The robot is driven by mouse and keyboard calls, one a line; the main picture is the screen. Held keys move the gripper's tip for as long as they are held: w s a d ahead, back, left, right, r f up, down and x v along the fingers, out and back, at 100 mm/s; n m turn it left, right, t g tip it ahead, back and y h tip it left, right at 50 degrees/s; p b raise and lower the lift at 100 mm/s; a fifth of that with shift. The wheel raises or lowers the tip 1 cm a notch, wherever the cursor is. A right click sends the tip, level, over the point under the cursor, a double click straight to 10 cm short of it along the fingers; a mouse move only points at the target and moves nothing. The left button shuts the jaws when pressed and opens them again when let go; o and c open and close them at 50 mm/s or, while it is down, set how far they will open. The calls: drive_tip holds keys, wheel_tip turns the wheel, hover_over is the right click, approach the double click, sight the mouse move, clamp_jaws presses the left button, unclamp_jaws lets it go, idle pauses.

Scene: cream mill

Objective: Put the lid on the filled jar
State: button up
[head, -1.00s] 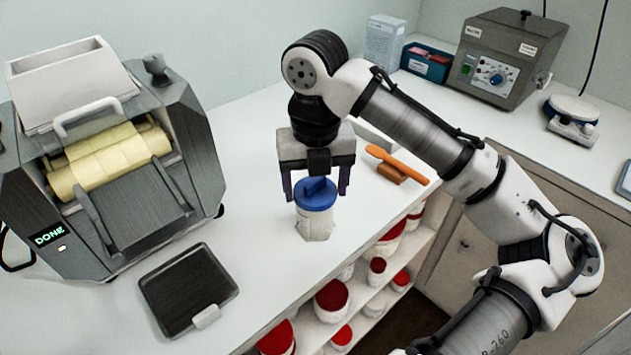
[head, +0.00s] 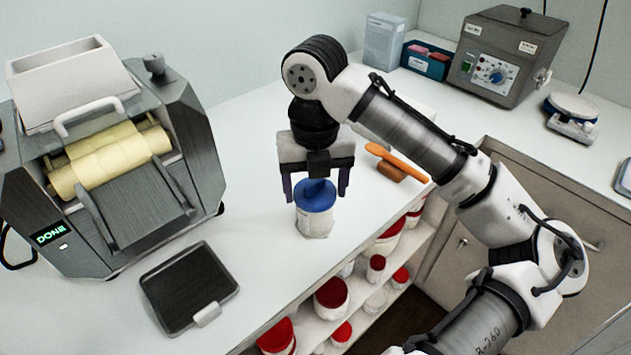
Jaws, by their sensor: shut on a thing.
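The white jar (head: 313,224) stands upright on the white counter, near its front edge. The blue lid (head: 315,197) sits on top of the jar's mouth and looks level; I cannot tell whether it is fully seated. My gripper (head: 316,192) points straight down over the jar, its dark fingers on either side of the lid, shut on it. The exact contact between fingers and lid is hard to see. The jar's contents are hidden under the lid.
A grey roller mill (head: 120,170) showing "DONE" stands at left, with a black tray (head: 188,288) before it. An orange spatula (head: 398,160) lies on a brown rest behind the jar to the right. Red-lidded jars (head: 331,293) fill shelves below the counter edge.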

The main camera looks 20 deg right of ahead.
drive_tip(key=shift+f, duration=0.15)
idle(0.8)
drive_tip(key=o, duration=1.1)
drive_tip(key=shift+c, duration=0.2)
drive_tip(key=shift+o, duration=0.2)
drive_tip(key=shift+p, duration=0.35)
wheel_tip(320, 180, up, 5)
drive_tip(key=p, duration=0.4)
drive_tip(key=shift+f+p, duration=0.2)
drive_tip(key=shift+p, duration=0.1)
clamp_jaws()
